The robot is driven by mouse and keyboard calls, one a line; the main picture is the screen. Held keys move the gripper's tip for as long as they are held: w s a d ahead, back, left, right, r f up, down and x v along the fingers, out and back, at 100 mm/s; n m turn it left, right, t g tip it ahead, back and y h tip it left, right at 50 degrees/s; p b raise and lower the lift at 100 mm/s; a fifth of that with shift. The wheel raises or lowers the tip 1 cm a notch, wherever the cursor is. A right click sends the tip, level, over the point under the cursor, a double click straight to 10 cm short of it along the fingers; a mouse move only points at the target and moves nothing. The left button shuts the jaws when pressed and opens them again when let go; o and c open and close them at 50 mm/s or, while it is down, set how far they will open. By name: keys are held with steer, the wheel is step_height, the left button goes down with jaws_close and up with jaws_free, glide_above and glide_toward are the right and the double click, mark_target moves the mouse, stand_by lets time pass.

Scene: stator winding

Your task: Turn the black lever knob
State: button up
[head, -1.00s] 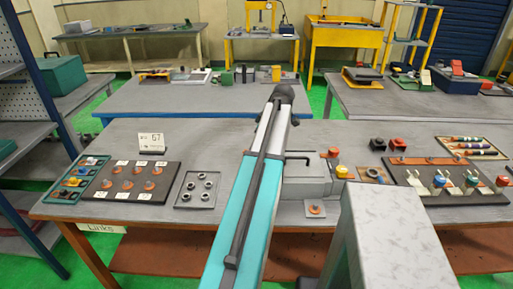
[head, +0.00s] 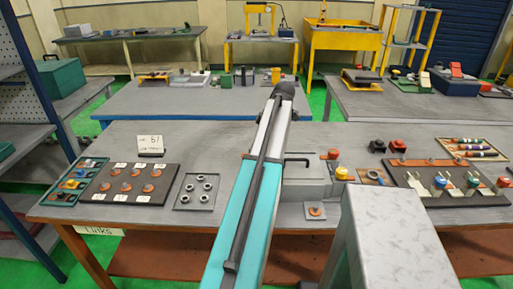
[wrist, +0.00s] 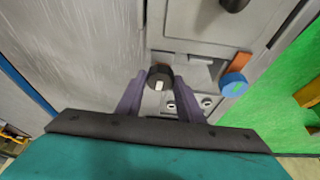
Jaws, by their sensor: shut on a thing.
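In the wrist view, the black knob (wrist: 153,72) with a white mark on its face is on a light grey panel. My gripper (wrist: 160,82) has one dark purple finger on each side of the knob, and it is shut on it. The fingers partly cover the knob's sides. In the head view my arm reaches away over the bench, and its gripper and the knob cannot be made out there.
In the wrist view, a blue round part (wrist: 233,86) with an orange piece is right of the knob. A dark handle (wrist: 234,4) is at the top. In the head view, the near bench (head: 215,140) bears a knob board (head: 125,198) and a parts tray (head: 183,202).

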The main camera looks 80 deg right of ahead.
steer(key=o, duration=1.1)
steer(key=shift+a+f, duration=0.1)
steer(key=shift+f, duration=0.1)
steer(key=shift+c, duration=0.2)
steer(key=shift+r, duration=0.1)
steer(key=shift+r, duration=0.1)
steer(key=shift+s+r, duration=0.3)
steer(key=shift+r, duration=0.35)
steer(key=b+v, duration=0.2)
steer(key=v, duration=1)
steer(key=shift+r, duration=0.1)
